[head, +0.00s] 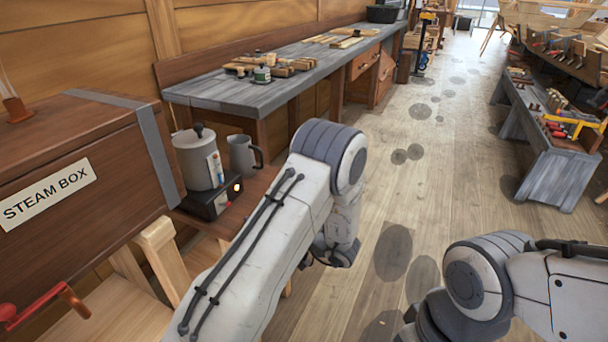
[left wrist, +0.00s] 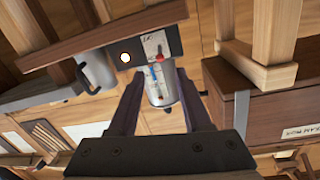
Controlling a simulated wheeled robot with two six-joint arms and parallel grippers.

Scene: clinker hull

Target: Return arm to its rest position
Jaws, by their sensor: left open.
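My left arm (head: 290,210) reaches in from the bottom of the head view, bent at a grey-capped joint in front of the workbench. Its wrist end hangs low over the floor, and its fingers cannot be made out there. In the left wrist view my left gripper (left wrist: 159,78) is open, its two dark fingers apart with nothing held between them. A metal pot shows beyond the fingers, apart from them as far as I can tell. My right arm (head: 500,280) shows at the lower right of the head view, its gripper out of sight.
The steam box (head: 80,190) stands at the left. A lidded pot (head: 198,160) on a lit heater (head: 212,200) and a grey mug (head: 243,156) sit on a shelf beside it. A grey workbench (head: 270,92) runs behind. The floor (head: 450,170) right of my left arm is clear.

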